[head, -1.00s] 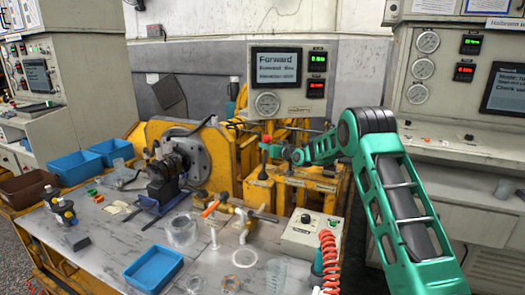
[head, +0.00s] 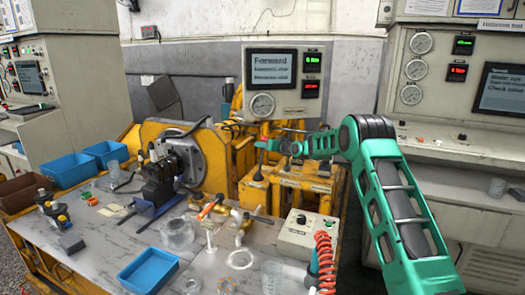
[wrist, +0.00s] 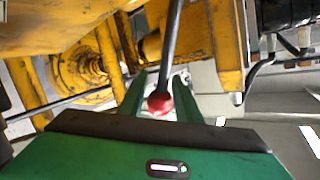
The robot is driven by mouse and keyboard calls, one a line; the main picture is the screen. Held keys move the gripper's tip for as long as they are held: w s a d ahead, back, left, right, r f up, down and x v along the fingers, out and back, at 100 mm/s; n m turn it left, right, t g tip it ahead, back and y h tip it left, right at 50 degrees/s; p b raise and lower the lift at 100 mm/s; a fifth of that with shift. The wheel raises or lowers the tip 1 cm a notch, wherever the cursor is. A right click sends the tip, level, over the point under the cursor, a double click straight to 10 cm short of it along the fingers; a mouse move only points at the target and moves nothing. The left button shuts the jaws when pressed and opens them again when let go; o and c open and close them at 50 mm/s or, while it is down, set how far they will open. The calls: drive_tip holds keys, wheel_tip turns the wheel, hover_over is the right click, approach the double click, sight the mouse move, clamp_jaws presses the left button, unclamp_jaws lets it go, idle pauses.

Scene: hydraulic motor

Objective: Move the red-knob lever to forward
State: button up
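In the wrist view the red knob (wrist: 159,102) sits between the two green fingers of my gripper (wrist: 160,90), close to the palm. Its dark lever shaft (wrist: 171,45) runs up the picture from the knob. The fingers stand on either side of the knob; whether they press on it I cannot tell. In the head view my gripper (head: 270,146) is at the top of the dark lever (head: 259,165), above the yellow frame. The display screen (head: 271,66) behind reads "Forward".
The yellow machine frame (head: 300,180) lies below and around my gripper. In front is a worktable (head: 95,245) with a blue tray (head: 150,270), small parts and clear cups. A grey control box (head: 307,233) with a red coiled cable (head: 325,262) stands at the table's right.

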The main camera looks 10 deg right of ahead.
drive_tip(key=shift+s, duration=0.15)
drive_tip(key=v, duration=1)
drive_tip(key=shift+s+d, duration=0.15)
drive_tip(key=s+d+r+m+g+h, duration=0.1)
drive_tip(key=s+d+g+h, duration=0.3)
drive_tip(key=s, duration=0.8)
drive_tip(key=s+d+m+g, duration=0.1)
drive_tip(key=s+d, duration=0.4)
drive_tip(key=s, duration=0.8)
drive_tip(key=s+d+r+m+g+h, duration=0.1)
drive_tip(key=s+d+g+h, duration=0.3)
drive_tip(key=s, duration=0.8)
drive_tip(key=s+f+m+g+y, duration=0.1)
drive_tip(key=s+f+m+g, duration=0.1)
drive_tip(key=s, duration=1.5)
drive_tip(key=s+f+m+g, duration=0.2)
drive_tip(key=s+g, duration=0.1)
drive_tip(key=s, duration=1.4)
drive_tip(key=shift+f+y, duration=0.2)
drive_tip(key=shift+y, duration=0.2)
